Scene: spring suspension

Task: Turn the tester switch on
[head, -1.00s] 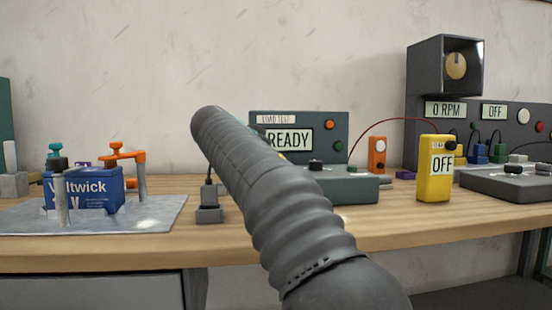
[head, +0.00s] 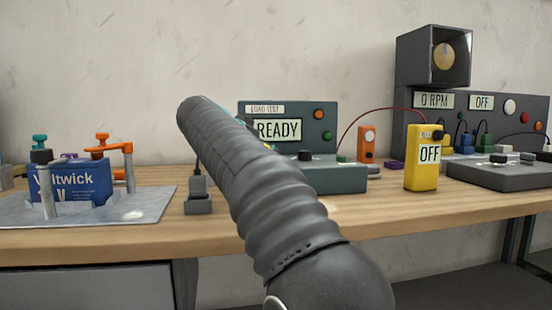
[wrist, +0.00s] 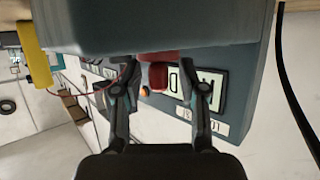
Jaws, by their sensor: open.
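In the wrist view the tester's display panel (wrist: 234,85) shows tilted. My gripper (wrist: 165,92) is open, its two dark fingers apart in front of the panel. A red part (wrist: 158,75), perhaps a switch, shows between the fingers; I see no contact. My gripper is hidden in the head view.
A yellow box reading "OFF" (head: 422,170) stands right of the tester, with a red cable behind it. A blue "Voltwick" battery (head: 75,183) sits on a metal plate (head: 150,210) at left. A grey socket block (head: 198,203) and a speaker box (head: 410,60) also show.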

